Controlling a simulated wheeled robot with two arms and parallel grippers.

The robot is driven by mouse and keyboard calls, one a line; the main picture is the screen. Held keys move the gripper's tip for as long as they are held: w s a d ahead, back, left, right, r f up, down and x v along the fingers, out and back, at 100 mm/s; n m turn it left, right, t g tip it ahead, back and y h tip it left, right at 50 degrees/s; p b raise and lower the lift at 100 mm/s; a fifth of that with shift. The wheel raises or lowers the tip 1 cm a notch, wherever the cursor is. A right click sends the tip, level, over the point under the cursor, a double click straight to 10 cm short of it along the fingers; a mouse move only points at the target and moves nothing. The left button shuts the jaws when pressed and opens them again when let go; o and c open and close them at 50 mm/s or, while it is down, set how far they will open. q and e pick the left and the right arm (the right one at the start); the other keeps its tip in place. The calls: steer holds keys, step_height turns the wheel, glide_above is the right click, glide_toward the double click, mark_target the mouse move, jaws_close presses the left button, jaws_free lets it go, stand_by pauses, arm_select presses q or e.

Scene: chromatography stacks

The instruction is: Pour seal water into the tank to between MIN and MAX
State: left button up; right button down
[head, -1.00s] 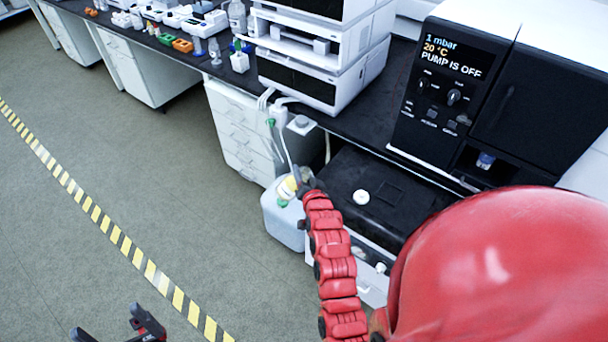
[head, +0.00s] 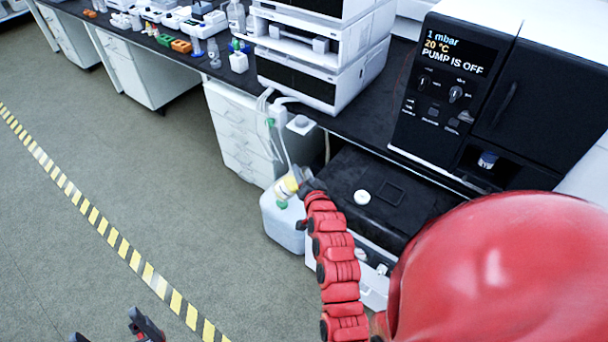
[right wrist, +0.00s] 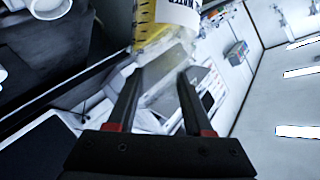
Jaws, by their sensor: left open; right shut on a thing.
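My right gripper (right wrist: 158,95) is shut on a clear bottle (right wrist: 165,38) with a yellow-and-white label. I cannot make out MIN or MAX marks or a water level. My left gripper (head: 118,336) is open and empty over the floor, partly cut off.
A black machine (head: 470,90) on the bench reads "PUMP IS OFF". Stacked white instruments (head: 320,50) and a drawer cabinet (head: 240,130) stand behind the container, with a thin hose nearby. The floor left of it is clear, with a yellow-black stripe (head: 125,250).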

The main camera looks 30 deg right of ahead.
steer(key=shift+f+m+b, duration=0.4)
steer(key=shift+b, duration=0.75)
steer(key=shift+r, duration=0.1)
steer(key=shift+d+f+m+t+b, duration=0.1)
steer(key=shift+f+m+t+b, duration=0.2)
steer(key=shift+b, duration=0.5)
steer(key=shift+f+y+b, duration=0.1)
steer(key=shift+y+b, duration=0.2)
steer(key=shift+b, duration=0.1)
